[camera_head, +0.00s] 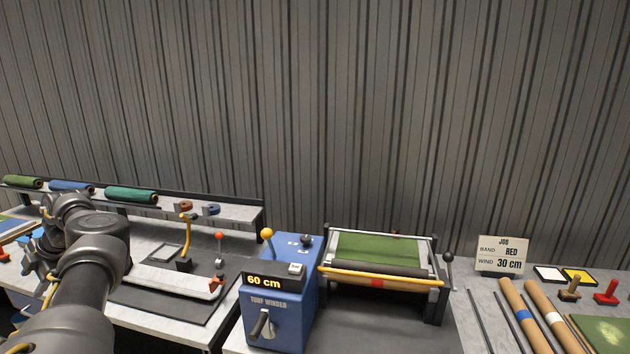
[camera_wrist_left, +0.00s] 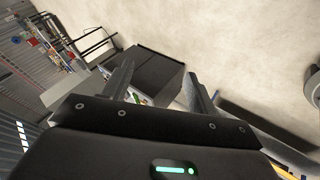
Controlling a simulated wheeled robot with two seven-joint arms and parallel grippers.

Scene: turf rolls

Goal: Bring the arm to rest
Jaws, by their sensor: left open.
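My left arm comes in from the left in the head view, over the left bench. Its hand is turned away there and its fingers are not clear. In the left wrist view my left gripper (camera_wrist_left: 160,88) has its two fingers apart with nothing between them. Behind the fingers that view shows a dark box-like unit (camera_wrist_left: 145,72) and pale floor, tilted. My right gripper is in neither view.
A blue turf winder (camera_head: 277,300) reading 60 cm stands mid-bench, beside a roller frame with green turf (camera_head: 378,249). A job card (camera_head: 502,256) says band red, wind 30 cm. Cardboard tubes (camera_head: 522,312) and stamps (camera_head: 606,294) lie right. Turf rolls (camera_head: 131,194) sit on a rack.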

